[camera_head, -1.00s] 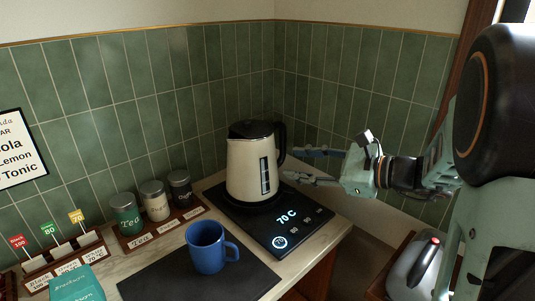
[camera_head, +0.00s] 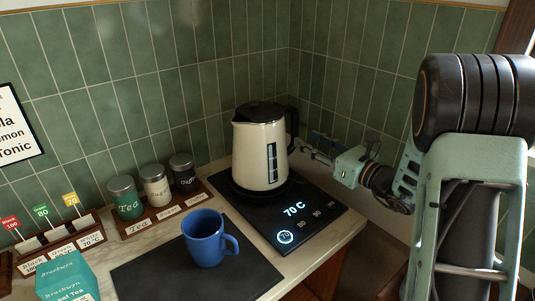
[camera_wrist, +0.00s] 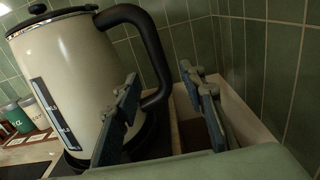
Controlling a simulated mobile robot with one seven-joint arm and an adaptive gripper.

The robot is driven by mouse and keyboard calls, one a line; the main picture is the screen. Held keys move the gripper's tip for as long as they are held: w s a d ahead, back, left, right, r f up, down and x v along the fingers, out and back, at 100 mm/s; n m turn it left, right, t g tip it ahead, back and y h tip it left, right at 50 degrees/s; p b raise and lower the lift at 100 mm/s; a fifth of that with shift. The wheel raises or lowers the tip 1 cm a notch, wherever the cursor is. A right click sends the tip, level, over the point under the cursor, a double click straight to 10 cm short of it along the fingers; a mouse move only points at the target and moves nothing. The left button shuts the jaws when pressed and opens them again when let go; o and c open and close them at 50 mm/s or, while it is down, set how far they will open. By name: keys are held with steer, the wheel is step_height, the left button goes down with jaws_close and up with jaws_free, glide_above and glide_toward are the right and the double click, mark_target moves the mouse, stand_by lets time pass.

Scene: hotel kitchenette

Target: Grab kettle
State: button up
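The cream kettle (camera_head: 258,155) with a black lid and black handle (camera_head: 292,130) stands upright on the black heating base (camera_head: 310,225), whose display reads 70 C. My gripper (camera_head: 310,143) is just right of the kettle, at the handle side. In the wrist view, the kettle (camera_wrist: 75,70) fills the left side and its handle (camera_wrist: 152,50) curves down. My gripper (camera_wrist: 160,78) is open there, with one finger on each side of the handle's lower part in the picture. I cannot tell whether a finger touches the handle.
A blue mug (camera_head: 204,240) stands on a dark mat (camera_head: 150,275) in front. Several canisters (camera_head: 155,187) stand in a wooden rack to the left. A teal tea box (camera_head: 66,278) is at front left. The green tiled wall (camera_head: 345,75) is close behind.

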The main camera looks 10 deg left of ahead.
mark_target(297, 133)
steer(key=x, duration=0.4)
steer(key=shift+a+r, duration=0.1)
steer(key=shift+r, duration=0.05)
steer(key=shift+c, duration=0.6)
jaws_close()
steer(key=shift+w+r, duration=0.1)
steer(key=shift+r, duration=0.1)
